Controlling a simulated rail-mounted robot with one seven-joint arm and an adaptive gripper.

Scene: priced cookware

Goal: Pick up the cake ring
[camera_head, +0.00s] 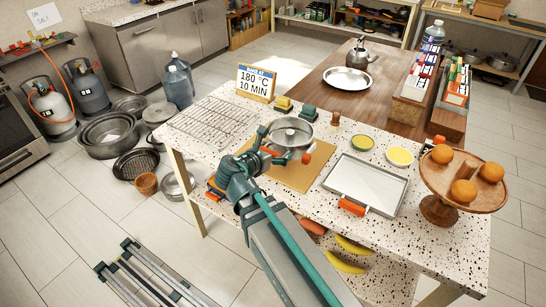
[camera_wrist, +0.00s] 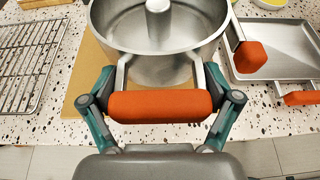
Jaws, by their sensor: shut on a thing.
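The cake ring (camera_head: 291,133) is a round silver pan with a centre tube, on a tan board on the speckled table. The wrist view shows its open top and tube (camera_wrist: 158,22). An orange handle (camera_wrist: 160,106) on metal brackets projects from its near side. My gripper (camera_head: 266,146) is at the pan's left side in the head view. In the wrist view my gripper (camera_wrist: 160,94) has its teal fingers closed at both ends of this handle. A second orange handle (camera_wrist: 250,58) shows at the pan's right.
A wire rack (camera_head: 215,119) lies to the left. A rectangular tray (camera_head: 368,182) with orange handles lies to the right, near two small bowls. A wooden stand (camera_head: 437,185) with oranges is farther right.

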